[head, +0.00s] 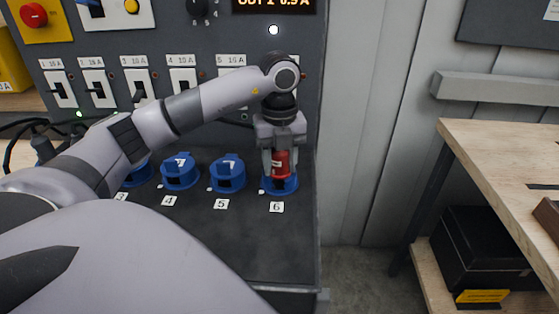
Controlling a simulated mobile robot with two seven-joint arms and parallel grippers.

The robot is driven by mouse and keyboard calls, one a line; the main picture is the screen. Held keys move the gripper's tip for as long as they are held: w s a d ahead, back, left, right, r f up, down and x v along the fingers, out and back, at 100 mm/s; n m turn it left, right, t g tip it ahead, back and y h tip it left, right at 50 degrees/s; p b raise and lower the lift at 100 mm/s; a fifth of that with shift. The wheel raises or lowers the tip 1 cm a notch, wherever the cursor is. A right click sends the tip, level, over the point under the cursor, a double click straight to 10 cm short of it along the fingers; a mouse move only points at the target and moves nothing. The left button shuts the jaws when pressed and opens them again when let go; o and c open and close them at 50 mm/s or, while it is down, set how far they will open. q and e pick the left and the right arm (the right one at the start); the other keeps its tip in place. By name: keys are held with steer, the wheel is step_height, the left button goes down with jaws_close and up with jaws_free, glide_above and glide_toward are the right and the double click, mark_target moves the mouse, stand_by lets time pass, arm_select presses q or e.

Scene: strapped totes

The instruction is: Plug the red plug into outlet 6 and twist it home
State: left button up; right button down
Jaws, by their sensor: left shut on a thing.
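The red plug (281,163) is upright between the fingers of my left gripper (280,165), which is shut on it. The plug stands at the blue outlet 6 (281,187), its lower end within the outlet's ring. How deep it sits and how far it is turned cannot be told. The label 6 (277,207) lies in front of this outlet. My left arm reaches across from the left. My right gripper is not in view.
Blue outlets 5 (228,175) and 4 (179,172) stand to the left on the dark panel (245,245). A grey switch panel (215,50) with breakers rises behind. A wooden bench (505,150) stands at right, past a gap of open floor.

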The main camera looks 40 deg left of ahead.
arm_select(q)
steer(key=shift+m, duration=0.6)
steer(key=shift+m, duration=0.6)
steer(key=o, duration=1.2)
steer(key=shift+r, duration=3.55)
